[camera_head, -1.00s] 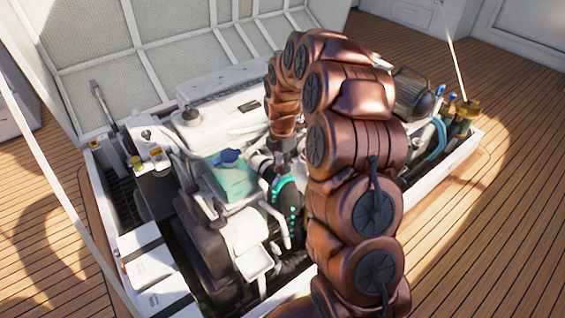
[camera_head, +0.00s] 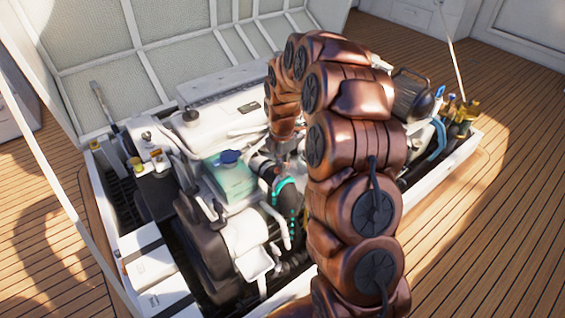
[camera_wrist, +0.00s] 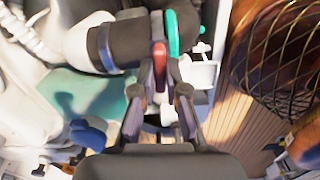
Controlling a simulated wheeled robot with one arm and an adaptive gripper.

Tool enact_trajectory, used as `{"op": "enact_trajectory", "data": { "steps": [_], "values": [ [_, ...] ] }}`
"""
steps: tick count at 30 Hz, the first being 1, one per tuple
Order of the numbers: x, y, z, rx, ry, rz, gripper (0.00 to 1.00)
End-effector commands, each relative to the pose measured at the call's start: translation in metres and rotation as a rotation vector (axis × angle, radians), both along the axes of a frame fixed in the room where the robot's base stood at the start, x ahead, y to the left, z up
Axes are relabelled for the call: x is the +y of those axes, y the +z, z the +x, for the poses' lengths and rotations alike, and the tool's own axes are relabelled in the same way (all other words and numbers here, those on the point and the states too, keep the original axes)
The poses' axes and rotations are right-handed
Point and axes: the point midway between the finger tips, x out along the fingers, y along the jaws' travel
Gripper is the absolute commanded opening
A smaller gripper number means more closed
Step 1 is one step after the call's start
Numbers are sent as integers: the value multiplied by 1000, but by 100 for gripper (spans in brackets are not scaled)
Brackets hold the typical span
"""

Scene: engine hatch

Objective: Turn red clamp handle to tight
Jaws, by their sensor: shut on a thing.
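The red clamp handle (camera_wrist: 160,66) shows in the wrist view, upright in the picture beside a black hose (camera_wrist: 122,42) with a clamp band around it. My gripper (camera_wrist: 160,82) has its two fingers closed in on either side of the red handle and is shut on it. A teal ring (camera_wrist: 172,34) lies just beyond the handle. In the head view, the teal-marked hose (camera_head: 284,190) shows left of my arm. My arm and the engine parts crowd that spot, so the handle and fingertips are not clear there.
The white engine (camera_head: 215,118) fills the open hatch. A green coolant tank (camera_head: 232,178) with a blue cap stands left of the hose. In the wrist view, a wire-mesh-covered brown part (camera_wrist: 280,60) is close on the right. Wooden deck (camera_head: 480,230) is clear at the right.

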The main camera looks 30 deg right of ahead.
Motion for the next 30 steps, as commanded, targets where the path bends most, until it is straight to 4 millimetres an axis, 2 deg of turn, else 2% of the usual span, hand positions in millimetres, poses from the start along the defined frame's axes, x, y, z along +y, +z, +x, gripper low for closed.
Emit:
{"op": "enact_trajectory", "data": {
  "steps": [8, 30],
  "values": [
    [1, 2, -1, 3, -196, 1, 0],
    [0, 2, 1, -1, -900, 1, 0]
  ]
}}
